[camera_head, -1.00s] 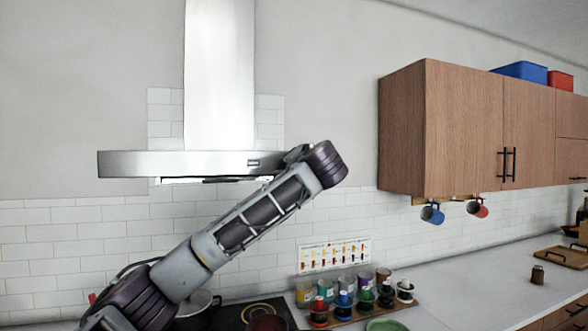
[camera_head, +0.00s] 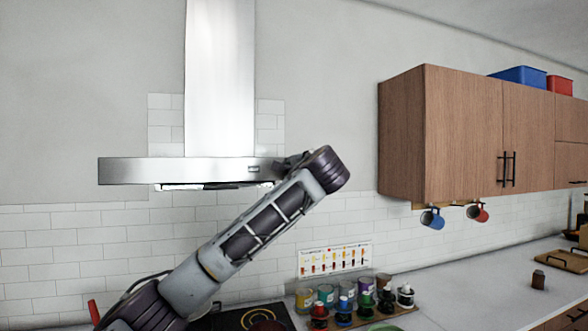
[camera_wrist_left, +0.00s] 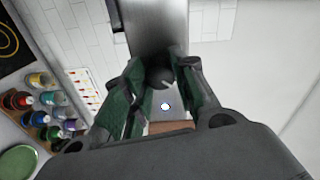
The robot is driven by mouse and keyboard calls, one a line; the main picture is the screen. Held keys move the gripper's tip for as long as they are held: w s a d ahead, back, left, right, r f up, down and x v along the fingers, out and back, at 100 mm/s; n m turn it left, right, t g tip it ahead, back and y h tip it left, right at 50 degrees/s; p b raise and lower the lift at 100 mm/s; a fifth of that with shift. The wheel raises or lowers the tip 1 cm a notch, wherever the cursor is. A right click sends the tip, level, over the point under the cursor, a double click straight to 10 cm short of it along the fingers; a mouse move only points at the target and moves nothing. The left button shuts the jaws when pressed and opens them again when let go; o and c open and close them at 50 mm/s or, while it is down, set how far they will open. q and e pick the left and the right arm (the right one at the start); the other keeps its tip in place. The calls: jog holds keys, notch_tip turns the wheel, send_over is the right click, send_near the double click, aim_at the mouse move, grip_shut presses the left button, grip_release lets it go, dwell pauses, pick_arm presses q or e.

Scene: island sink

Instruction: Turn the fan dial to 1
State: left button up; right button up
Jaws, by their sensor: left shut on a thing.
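The range hood (camera_head: 190,170) is a steel slab with a chimney, on the wall at upper left in the head view. In the left wrist view, the hood (camera_wrist_left: 155,32) runs down towards the fan dial (camera_wrist_left: 161,77), a dark round knob with a pale line on it. My left gripper (camera_wrist_left: 160,72) has its green-lined fingers on both sides of the dial and is shut on it. In the head view my left gripper (camera_head: 287,163) is at the right end of the hood's front, its fingers mostly hidden. No number by the dial is readable. My right gripper is not in view.
A wooden wall cabinet (camera_head: 450,130) with hanging mugs is to the right of the hood. Several jars and bottles stand on a rack (camera_head: 372,318) on the counter (camera_head: 480,275) below. A green plate (camera_wrist_left: 17,162) lies beside them. The wall between hood and cabinet is clear.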

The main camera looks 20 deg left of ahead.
pick_arm(q)
jog(key=shift+f+m, duration=0.15)
jog(key=shift+m, duration=0.25)
jog(key=o, duration=1)
jog(key=shift+o, duration=0.2)
jog(key=v, duration=1.2)
